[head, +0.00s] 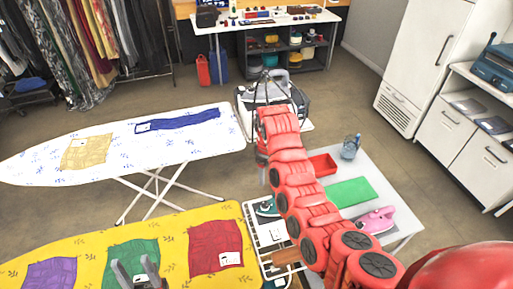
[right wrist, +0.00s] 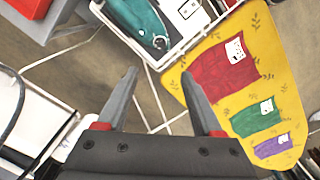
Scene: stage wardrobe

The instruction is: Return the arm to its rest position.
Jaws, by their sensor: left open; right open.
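My right arm (head: 300,190) is red and reaches from the lower right up to the middle of the head view. In the head view that gripper is mostly hidden by the arm. My left gripper (head: 137,272) shows at the bottom edge, open, in front of the green cloth (head: 131,258) on the yellow ironing board (head: 175,225). I see nothing between its fingers.
A white ironing board (head: 60,150) stands at left. A teal iron (right wrist: 140,22) sits close to the right gripper. Open floor lies behind.

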